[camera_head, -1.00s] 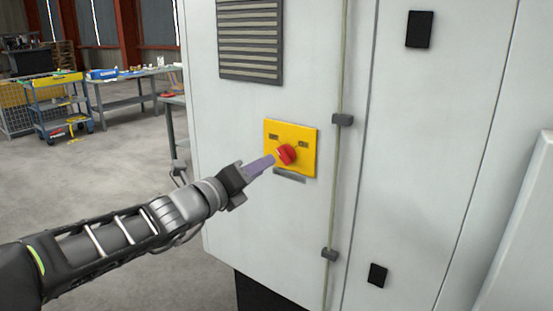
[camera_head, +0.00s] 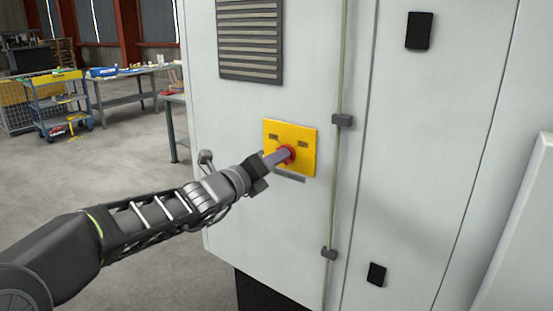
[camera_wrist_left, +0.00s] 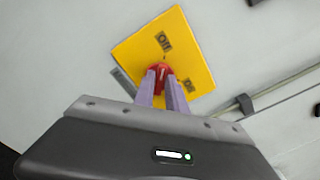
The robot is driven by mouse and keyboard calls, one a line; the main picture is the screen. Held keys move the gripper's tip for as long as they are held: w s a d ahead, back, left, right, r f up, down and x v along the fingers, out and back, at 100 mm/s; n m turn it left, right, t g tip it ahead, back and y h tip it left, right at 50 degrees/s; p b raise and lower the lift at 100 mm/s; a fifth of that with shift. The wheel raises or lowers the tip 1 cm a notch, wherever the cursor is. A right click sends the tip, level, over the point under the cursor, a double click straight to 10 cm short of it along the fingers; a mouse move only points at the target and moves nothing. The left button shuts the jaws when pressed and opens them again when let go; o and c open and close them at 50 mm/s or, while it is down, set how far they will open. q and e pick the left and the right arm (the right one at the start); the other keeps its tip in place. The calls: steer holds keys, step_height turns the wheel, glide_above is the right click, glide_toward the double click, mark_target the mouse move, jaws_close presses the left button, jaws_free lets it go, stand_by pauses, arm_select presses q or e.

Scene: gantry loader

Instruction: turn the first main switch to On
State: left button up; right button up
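The main switch is a yellow plate (camera_head: 305,139) with a red knob (camera_head: 288,153) on the grey cabinet (camera_head: 270,225). In the left wrist view the plate (camera_wrist_left: 190,60) looks tilted, with a label reading "Off" above the knob (camera_wrist_left: 160,72) and another, apparently "On", to its lower right. A pale mark on the knob points roughly toward "Off". My left gripper (camera_head: 282,157) has its lilac fingers at the knob. In the left wrist view the fingertips (camera_wrist_left: 160,82) stand on both sides of the knob's grip, with little gap, and look shut on it. My right gripper is out of view.
A vent grille (camera_head: 250,40) is above the switch. A door rod with brackets (camera_head: 342,121) runs to its right. A blue cart (camera_head: 58,105) and a workbench (camera_head: 130,85) stand far back left. The floor between is clear.

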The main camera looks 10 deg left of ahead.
arm_select(q)
jaws_close()
stand_by(0.4)
steer(key=m+b, duration=1.2)
steer(key=m, duration=0.6)
steer(key=shift+d, duration=0.15)
stand_by(0.3)
steer(key=shift+s, duration=0.1)
